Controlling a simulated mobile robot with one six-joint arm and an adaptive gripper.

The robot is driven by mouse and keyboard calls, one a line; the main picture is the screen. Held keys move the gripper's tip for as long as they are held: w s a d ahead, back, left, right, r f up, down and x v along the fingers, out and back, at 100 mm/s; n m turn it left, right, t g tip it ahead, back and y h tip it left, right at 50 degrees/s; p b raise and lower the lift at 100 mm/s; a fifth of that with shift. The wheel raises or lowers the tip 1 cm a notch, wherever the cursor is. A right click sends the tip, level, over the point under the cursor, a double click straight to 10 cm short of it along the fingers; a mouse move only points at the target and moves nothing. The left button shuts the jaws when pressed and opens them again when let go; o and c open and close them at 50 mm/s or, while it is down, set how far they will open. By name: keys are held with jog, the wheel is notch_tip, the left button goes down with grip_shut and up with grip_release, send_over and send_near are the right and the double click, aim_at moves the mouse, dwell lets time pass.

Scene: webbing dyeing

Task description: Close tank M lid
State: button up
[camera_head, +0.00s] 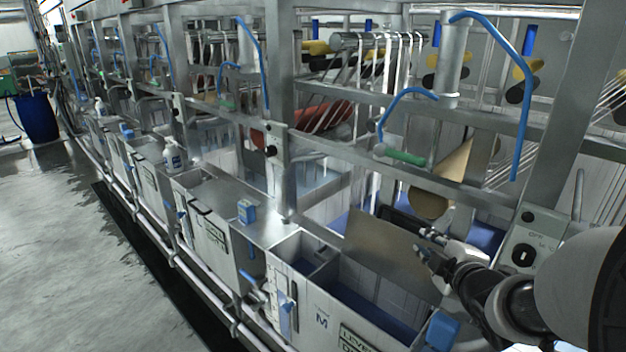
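Tank M (322,320), a metal tank with a blue "M" on its front, stands at the bottom centre. Its top is open, and dark blue liquid (370,303) shows inside. The lid (385,250), a flat grey-brown plate, stands raised and tilted at the back of the opening. My gripper (423,246) reaches in from the right at the lid's upper right part. Its fingers look spread, with a gap between them. I cannot tell whether they touch the lid.
A control box (530,245) with a black knob stands just right of my gripper. Metal frame posts and blue hoses (525,110) rise behind the tank. A blue block (442,331) sits at the tank's front right corner. The wet floor at left is clear.

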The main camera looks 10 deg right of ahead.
jog(key=b, duration=0.2)
send_near(403, 215)
jog(key=shift+n+t, duration=0.3)
jog(key=shift+t, duration=0.1)
jog(key=x, duration=0.8)
jog(key=shift+w+d+f, duration=0.1)
jog(key=shift+w+f, duration=0.05)
jog(key=shift+f, duration=0.3)
grip_shut()
